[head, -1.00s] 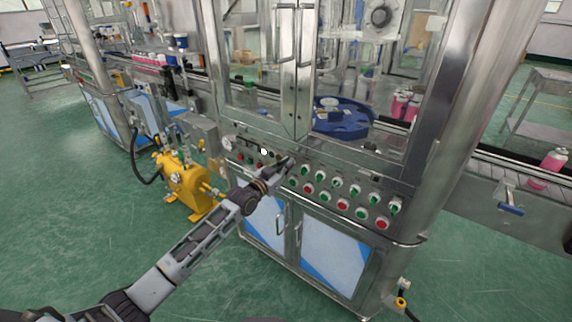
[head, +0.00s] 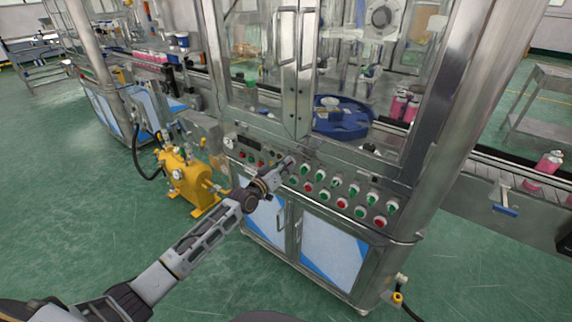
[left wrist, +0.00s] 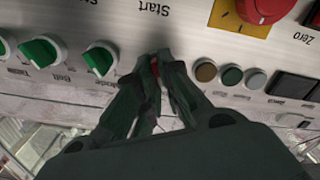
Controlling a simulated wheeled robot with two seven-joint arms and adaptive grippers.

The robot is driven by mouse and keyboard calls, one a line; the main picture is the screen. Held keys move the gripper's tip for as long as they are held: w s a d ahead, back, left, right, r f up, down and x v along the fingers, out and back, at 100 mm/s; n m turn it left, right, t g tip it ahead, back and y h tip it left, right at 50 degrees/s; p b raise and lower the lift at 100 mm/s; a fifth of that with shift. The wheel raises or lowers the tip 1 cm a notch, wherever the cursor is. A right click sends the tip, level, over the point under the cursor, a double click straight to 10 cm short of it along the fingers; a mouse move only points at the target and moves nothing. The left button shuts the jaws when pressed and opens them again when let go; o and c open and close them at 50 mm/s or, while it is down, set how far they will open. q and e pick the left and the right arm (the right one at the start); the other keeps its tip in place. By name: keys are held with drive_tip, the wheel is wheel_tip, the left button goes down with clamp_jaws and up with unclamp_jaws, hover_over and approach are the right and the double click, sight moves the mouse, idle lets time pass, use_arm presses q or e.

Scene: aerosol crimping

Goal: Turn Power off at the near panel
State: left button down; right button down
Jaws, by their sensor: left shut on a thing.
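The near panel (head: 330,190) is a sloped metal face with green knobs and red buttons, below the glass doors of the machine. My left gripper (head: 289,163) is at the left part of this panel. In the left wrist view its fingertips (left wrist: 158,60) are shut at the panel face, with a bit of a red control (left wrist: 154,68) showing between them. The fingers hide most of that control, and I cannot read its label. Green knobs (left wrist: 100,60) are to the left of the fingers, with upside-down labels. My right gripper is not in view.
A red mushroom button on a yellow plate (left wrist: 238,18) and small round lamps (left wrist: 231,75) are right of the fingers. A yellow pump (head: 188,180) stands on the floor left of the cabinet. A conveyor with pink cans (head: 547,165) runs at the right. Green floor is open in front.

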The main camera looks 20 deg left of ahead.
use_arm(q)
drive_tip(key=shift+n, duration=0.5)
drive_tip(key=c, duration=1.6)
unclamp_jaws()
drive_tip(key=shift+s+a, duration=0.1)
drive_tip(key=shift+s, duration=0.05)
drive_tip(key=v, duration=1.1)
drive_tip(key=shift+s, duration=0.3)
